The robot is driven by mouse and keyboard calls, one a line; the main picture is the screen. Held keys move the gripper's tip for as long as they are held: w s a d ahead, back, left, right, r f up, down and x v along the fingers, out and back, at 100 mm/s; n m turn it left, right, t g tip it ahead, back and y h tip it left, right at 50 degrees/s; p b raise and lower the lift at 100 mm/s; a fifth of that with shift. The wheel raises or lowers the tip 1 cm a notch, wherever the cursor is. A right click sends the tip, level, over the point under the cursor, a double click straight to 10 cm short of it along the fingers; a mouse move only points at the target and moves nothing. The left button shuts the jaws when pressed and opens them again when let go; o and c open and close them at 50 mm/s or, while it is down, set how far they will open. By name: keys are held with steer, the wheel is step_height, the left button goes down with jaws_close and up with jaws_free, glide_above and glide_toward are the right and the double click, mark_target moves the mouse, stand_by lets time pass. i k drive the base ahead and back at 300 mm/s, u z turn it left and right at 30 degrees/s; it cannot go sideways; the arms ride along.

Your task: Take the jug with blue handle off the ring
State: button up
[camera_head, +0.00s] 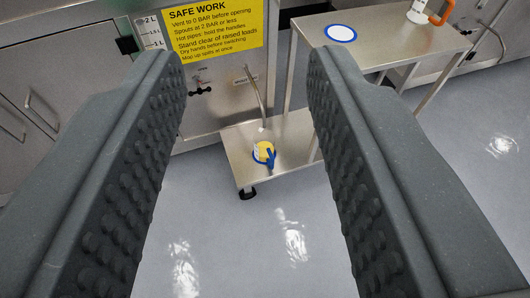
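The jug with the blue handle (263,152) is small in the camera_head view, upright on a low steel shelf. Yellow shows inside its top, and its blue handle points down towards me. A thin spout pipe comes down just behind it. I cannot make out a ring under the jug. A blue-edged white disc (341,33) lies bare on the higher steel table. My gripper (240,75) is open and empty. Its two grey studded fingers frame the jug from well short of it, with the jug visible between them.
The low steel shelf (290,146) adjoins the grey cabinet and the higher steel table (400,38). An orange-handled white vessel (432,12) stands at the table's back right. A yellow safety sign (213,30) hangs on the cabinet above small valves. The floor in front is clear.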

mark_target(264, 140)
steer(key=z, duration=0.1)
steer(key=i, duration=1)
steer(key=u, duration=0.1)
